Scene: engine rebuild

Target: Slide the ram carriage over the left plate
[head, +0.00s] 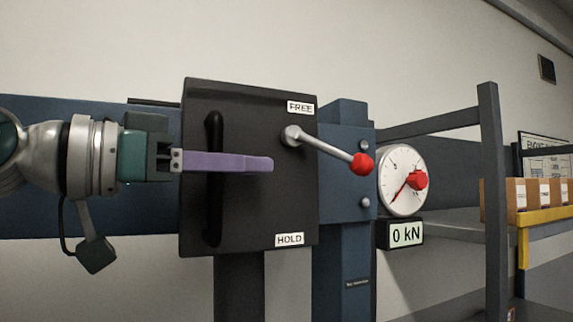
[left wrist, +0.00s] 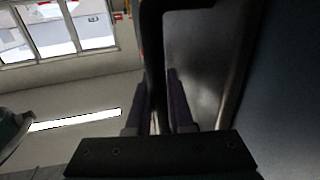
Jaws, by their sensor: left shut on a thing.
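The ram carriage (head: 255,120) is a dark box-like block with a FREE label at the top and a HOLD label at the bottom. A black vertical bar handle (head: 213,135) is on its left part. My left gripper (head: 268,164), with purple fingers, reaches across the handle and is shut on it. In the left wrist view the handle (left wrist: 153,50) runs between the two fingers. A lever with a red knob (head: 362,164) points right and slightly down from the carriage. No left plate can be made out. My right gripper is not in view.
A blue beam (head: 60,200) runs behind the carriage to a blue upright (head: 342,130). Right of it are a dial gauge (head: 402,180) and a display (head: 405,234) reading 0 kN. A shelf with boxes (head: 535,192) stands at far right.

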